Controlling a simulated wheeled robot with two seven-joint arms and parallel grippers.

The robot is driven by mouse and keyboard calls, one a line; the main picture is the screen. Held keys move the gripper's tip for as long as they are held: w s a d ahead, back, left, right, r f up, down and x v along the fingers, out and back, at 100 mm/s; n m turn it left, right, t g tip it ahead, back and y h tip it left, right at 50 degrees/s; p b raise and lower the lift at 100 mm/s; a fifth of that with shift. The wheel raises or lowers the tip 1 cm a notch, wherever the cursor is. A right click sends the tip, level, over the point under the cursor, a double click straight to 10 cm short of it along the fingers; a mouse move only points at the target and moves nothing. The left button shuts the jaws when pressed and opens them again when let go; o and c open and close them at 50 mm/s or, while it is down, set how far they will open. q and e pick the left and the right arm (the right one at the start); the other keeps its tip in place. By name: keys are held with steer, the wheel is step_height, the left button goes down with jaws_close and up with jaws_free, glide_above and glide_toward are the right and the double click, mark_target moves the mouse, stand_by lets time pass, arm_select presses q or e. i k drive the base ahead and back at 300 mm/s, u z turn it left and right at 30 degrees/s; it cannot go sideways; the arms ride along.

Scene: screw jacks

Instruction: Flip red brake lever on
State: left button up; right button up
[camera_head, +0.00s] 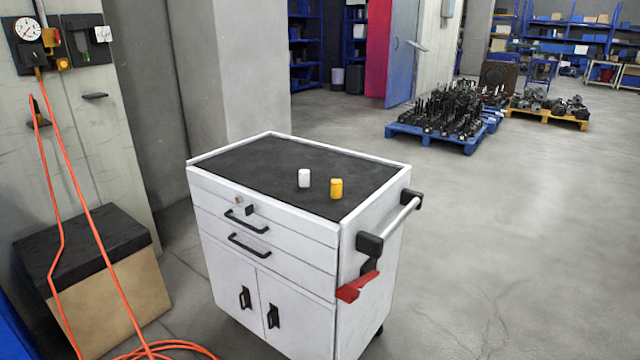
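The red brake lever (357,287) is on the right side of the white tool cart (270,282), near its front corner and below the push handle. Its wide end points down toward the front left, and a black bracket (370,262) sits just above it. I cannot tell from this view whether this position is on or off. Neither of my grippers is in view, and nothing touches the lever.
The cart's push handle (401,218) sticks out above the lever. A white cylinder (304,178) and a yellow cylinder (336,188) stand on the black cart top. An orange hose (85,215) hangs at left. Open floor (500,250) lies right of the cart.

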mark_target(350, 293)
steer(key=z, duration=0.6)
steer(key=k, duration=0.7)
steer(key=z, duration=0.6)
steer(key=i, duration=0.6)
steer(key=u, duration=0.85)
steer(key=i, duration=0.8)
steer(key=u, duration=0.9)
